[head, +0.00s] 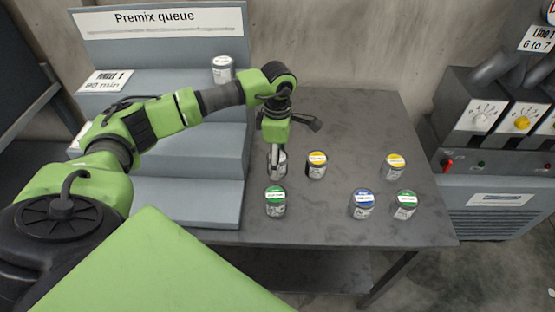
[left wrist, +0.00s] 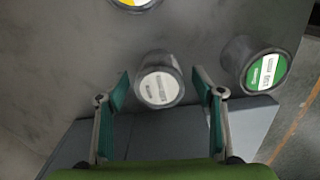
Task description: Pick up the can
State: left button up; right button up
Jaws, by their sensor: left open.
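A can with a whitish lid (left wrist: 160,80) stands between the fingers of my left gripper (left wrist: 161,88) in the left wrist view. The gripper is open, with a gap to the can on both sides. In the head view my left gripper (head: 276,154) points down over this can (head: 280,166) and partly hides it. A green-lidded can (head: 275,201) stands just in front of it and also shows in the left wrist view (left wrist: 264,70). A yellow-lidded can (head: 317,165) stands to its right. My right gripper is not in view.
Another yellow-lidded can (head: 394,167), a blue-lidded can (head: 363,204) and a second green-lidded can (head: 405,205) stand further right on the grey table (head: 330,226). A stepped rack (head: 190,205) with a can (head: 222,69) stands left. A machine (head: 490,170) is at right.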

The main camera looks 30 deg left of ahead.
pick_arm(q)
jog(key=shift+a+f, duration=0.1)
jog(key=shift+f, duration=0.85)
jog(key=c, duration=1.3)
jog(key=shift+r, duration=0.1)
jog(key=shift+c, duration=0.2)
